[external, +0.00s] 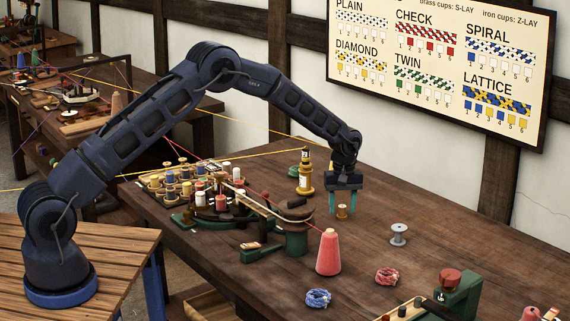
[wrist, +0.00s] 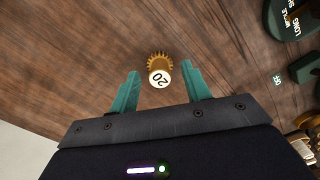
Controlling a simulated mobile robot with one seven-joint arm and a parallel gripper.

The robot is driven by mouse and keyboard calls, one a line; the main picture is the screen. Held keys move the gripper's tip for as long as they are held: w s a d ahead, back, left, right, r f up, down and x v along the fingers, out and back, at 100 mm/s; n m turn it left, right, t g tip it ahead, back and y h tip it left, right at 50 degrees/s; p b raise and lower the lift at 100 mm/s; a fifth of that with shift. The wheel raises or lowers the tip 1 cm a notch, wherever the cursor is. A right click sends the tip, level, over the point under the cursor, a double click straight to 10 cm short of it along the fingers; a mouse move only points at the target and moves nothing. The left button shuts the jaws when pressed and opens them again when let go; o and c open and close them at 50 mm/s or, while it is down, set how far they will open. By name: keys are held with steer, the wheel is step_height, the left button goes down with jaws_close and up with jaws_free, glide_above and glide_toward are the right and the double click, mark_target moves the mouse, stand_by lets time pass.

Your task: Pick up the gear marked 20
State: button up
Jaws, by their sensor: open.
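The gear marked 20 (wrist: 159,73) is a small brass gear with a toothed rim and a white face bearing "20". It lies on the dark wooden table between and just beyond my fingertips in the wrist view. In the external view the gear (external: 342,212) shows at and between the teal fingers. My gripper (wrist: 160,84) is open, with a teal finger on each side of the gear and nothing held. In the external view my gripper (external: 344,205) points down over the table. I cannot tell whether the fingertips touch the tabletop.
A brass stand (external: 305,178) stands left of my gripper. A grey spool (external: 399,234) and a red cone of yarn (external: 328,253) stand nearer the front. A green-based machine with several bobbins (external: 215,195) is at left. Bare tabletop (external: 440,215) lies to the right.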

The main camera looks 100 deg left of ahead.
steer(key=shift+f, duration=0.45)
jaws_close()
